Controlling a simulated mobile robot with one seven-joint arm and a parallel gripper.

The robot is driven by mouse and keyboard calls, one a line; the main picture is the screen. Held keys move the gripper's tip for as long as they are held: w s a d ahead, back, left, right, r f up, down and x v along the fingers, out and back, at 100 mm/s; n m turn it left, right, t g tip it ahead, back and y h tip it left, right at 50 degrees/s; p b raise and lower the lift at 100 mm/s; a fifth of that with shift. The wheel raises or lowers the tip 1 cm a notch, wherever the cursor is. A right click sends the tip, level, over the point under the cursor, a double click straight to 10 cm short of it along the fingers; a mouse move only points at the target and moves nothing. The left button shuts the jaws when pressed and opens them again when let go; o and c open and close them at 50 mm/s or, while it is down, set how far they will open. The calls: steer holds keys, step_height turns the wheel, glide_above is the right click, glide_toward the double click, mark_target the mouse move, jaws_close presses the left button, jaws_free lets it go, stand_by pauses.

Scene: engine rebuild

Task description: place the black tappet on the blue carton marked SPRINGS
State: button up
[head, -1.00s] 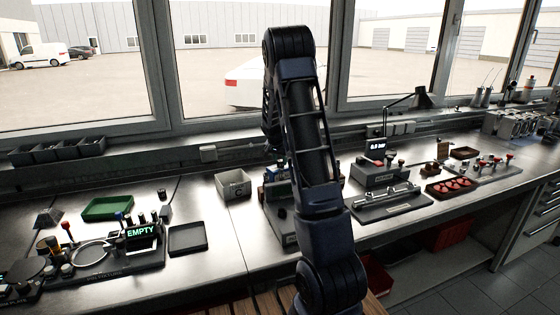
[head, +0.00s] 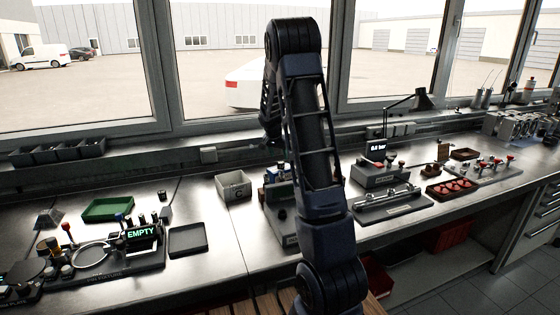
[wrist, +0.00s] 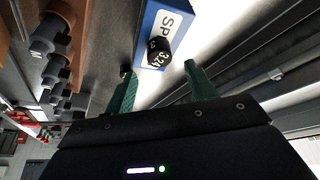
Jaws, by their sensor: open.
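In the wrist view the blue carton (wrist: 146,24) shows a white label with the letters "SP"; the rest of the word is covered or out of sight. The black tappet (wrist: 160,52), with white figures on its end, appears to rest on the carton over the label, near its edge. My gripper (wrist: 158,75) has its two green fingers spread, one on each side of the tappet, with gaps between. In the head view my arm hides the gripper and the tappet; a small blue part beside the arm may be the carton.
In the wrist view a row of grey cylindrical parts (wrist: 50,55) stands at the left. In the head view a grey bin (head: 233,185) is left of my arm, and a grey fixture (head: 395,203) is right of it. A black tray (head: 187,240) lies empty.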

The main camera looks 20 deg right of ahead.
steer(key=s+a+r+n+y, duration=0.1)
steer(key=s+a+r+n, duration=0.15)
steer(key=s+r, duration=0.8)
steer(key=s+a+r+n+y, duration=0.15)
steer(key=s+a+r, duration=0.4)
steer(key=s, duration=0.75)
steer(key=s+a+n, duration=0.2)
steer(key=s, duration=0.9)
steer(key=s+a+n+t, duration=0.1)
steer(key=s+a+n, duration=0.1)
steer(key=s, duration=0.9)
steer(key=shift+a+n+y, duration=0.15)
steer(key=shift+n+y, duration=0.2)
steer(key=shift+n, duration=0.15)
